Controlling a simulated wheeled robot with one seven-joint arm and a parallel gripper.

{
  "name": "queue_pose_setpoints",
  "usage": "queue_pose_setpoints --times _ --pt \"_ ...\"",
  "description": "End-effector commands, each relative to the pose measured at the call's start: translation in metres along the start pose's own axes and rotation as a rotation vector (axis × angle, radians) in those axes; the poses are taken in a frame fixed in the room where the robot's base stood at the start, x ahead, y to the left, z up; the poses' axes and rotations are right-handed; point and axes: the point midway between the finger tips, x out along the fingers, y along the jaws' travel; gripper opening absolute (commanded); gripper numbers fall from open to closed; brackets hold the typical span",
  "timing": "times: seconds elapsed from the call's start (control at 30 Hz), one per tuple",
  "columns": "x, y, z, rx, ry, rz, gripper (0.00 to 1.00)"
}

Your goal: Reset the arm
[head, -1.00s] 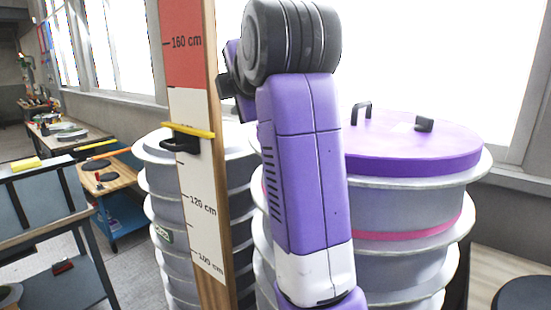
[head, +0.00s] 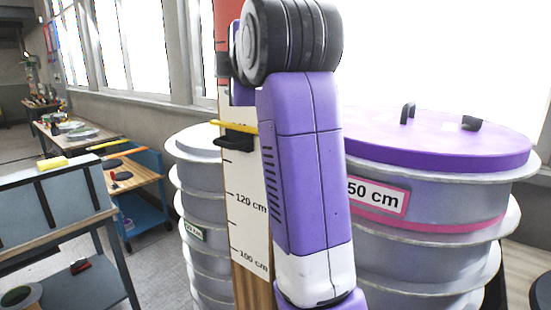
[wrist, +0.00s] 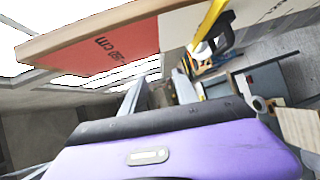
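My arm (head: 305,170), purple and white with a dark ribbed joint at the top, stands folded upright in the middle of the head view. My gripper's end is mostly hidden behind that joint there. In the wrist view my purple hand fills the bottom, and two grey fingers of my gripper (wrist: 157,92) stand apart with nothing seen between them. A tall measuring board (head: 245,190) with cm marks and a yellow slider (head: 229,126) stands just behind my arm. The board (wrist: 125,48) also crosses the top of the wrist view, close to the fingers; I cannot tell the gap.
A large grey ringed mould (head: 440,195) with a purple lid (head: 430,145) stands right of my arm, labelled 50 cm. A narrower ringed mould (head: 200,180) stands behind the board. A grey workbench (head: 50,205) and a blue cart (head: 145,215) are at left, with open floor between.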

Motion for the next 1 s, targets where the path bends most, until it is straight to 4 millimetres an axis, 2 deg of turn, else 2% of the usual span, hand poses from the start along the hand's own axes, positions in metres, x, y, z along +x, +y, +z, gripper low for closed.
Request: queue_pose_setpoints --times 0.1,0.2,0.33,0.47,0.57,0.67,0.87,1.0 --pt "-0.008 0.025 0.0 0.096 0.011 0.102 0.36" --pt "-0.012 0.034 -0.001 0.186 0.031 0.18 0.36" --pt "-0.015 0.027 0.002 0.309 0.058 0.264 0.36" --pt "-0.015 0.006 0.009 0.421 0.084 0.324 0.36" --pt "-0.017 -0.019 0.018 0.512 0.106 0.364 0.36" --pt "-0.02 -0.055 0.029 0.612 0.127 0.4 0.36" --pt "-0.04 -0.137 0.054 0.807 0.168 0.454 0.36" --pt "-0.063 -0.195 0.071 0.925 0.187 0.475 0.36"
